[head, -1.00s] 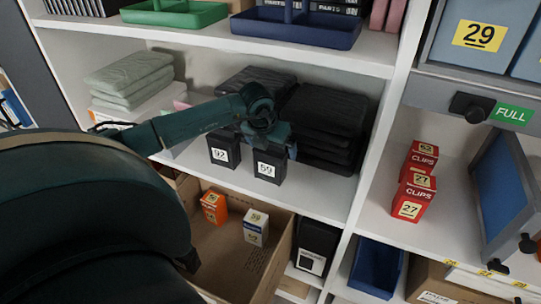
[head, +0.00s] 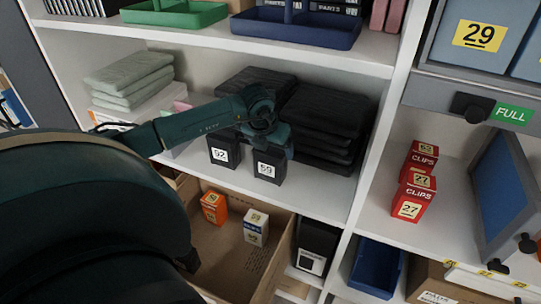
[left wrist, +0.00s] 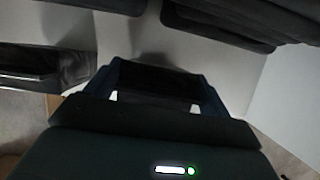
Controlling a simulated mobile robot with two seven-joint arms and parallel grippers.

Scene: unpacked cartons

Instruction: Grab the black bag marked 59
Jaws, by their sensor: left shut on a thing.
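The black bag marked 59 (head: 268,168) stands upright on the middle shelf, near its front edge. My left gripper (head: 268,143) reaches down on it from above and behind, and is shut on its top. In the left wrist view, the dark top of the bag (left wrist: 155,79) lies between the two fingers. A similar black bag marked 92 (head: 223,151) stands just to its left.
Stacks of black folded items (head: 325,125) lie behind and to the right on the shelf (head: 318,190). Grey folded cloths (head: 130,80) lie at the left. Below, an open carton (head: 222,250) holds an orange box (head: 214,207) and a white box (head: 256,227).

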